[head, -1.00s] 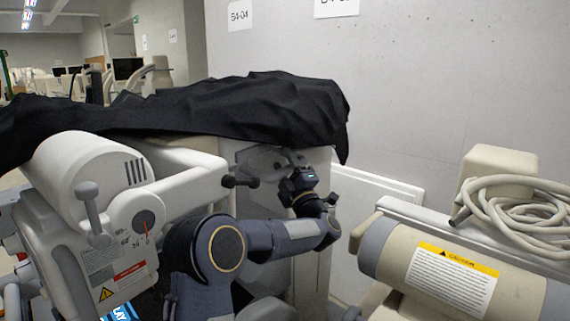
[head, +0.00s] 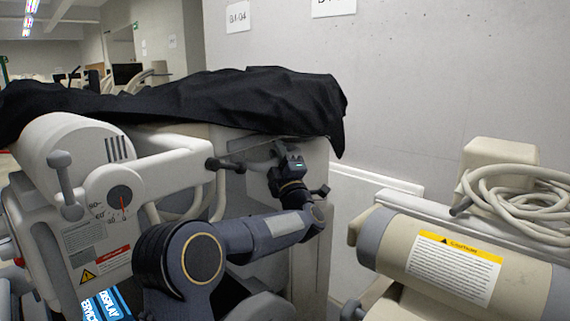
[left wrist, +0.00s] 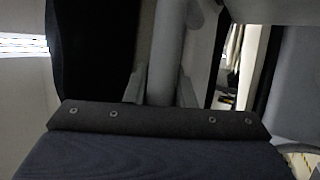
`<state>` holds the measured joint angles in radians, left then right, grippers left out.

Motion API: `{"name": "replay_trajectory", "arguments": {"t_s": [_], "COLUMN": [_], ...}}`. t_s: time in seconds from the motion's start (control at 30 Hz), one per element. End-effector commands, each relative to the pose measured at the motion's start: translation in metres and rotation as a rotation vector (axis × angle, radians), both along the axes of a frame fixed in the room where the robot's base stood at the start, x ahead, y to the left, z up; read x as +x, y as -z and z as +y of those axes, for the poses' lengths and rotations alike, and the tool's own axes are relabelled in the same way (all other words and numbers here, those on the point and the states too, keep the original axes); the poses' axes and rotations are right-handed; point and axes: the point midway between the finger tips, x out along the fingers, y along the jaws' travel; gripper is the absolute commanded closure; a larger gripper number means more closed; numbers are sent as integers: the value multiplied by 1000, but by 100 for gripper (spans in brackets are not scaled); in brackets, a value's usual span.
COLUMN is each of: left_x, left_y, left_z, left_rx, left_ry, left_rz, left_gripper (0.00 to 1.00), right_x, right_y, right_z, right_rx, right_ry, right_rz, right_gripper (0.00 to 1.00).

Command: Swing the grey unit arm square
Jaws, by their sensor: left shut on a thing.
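The grey unit (head: 60,150) stands at the left, with a round dial (head: 120,197) and a red pointer on its side. Its pale arm (head: 170,175) reaches right towards a dark-knobbed handle (head: 212,163). My left gripper (head: 277,152) is at the right end of this handle, in front of the covered cart. In the left wrist view, the fingers (left wrist: 163,88) lie on both sides of a grey bar (left wrist: 168,40) and are shut on it. The exact contact is hidden in the head view. My right gripper is not in view.
A black cover (head: 200,105) drapes over the cart (head: 314,190) behind the gripper. A beige cylinder unit (head: 400,250) with a caution label and a coiled hose (head: 515,195) stand at the right. A grey wall (head: 430,80) closes the back.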

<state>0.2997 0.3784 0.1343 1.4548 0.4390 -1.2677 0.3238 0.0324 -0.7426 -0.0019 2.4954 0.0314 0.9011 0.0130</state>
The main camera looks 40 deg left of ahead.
Motion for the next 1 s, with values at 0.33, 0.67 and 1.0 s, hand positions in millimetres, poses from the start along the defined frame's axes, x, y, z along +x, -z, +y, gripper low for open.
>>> {"name": "replay_trajectory", "arguments": {"t_s": [0.33,0.67,1.0], "left_x": [-18,-14,-13], "left_y": [-1,0,2], "left_z": [26,22,18], "left_rx": [-3,-2,-2], "left_ry": [14,24,30], "left_rz": [-12,-5,-3], "left_gripper": [100,61,57], "right_x": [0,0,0], "right_y": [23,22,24], "right_z": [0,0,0], "right_rx": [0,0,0], "right_ry": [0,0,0], "right_rz": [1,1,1], "right_gripper": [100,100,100]}}
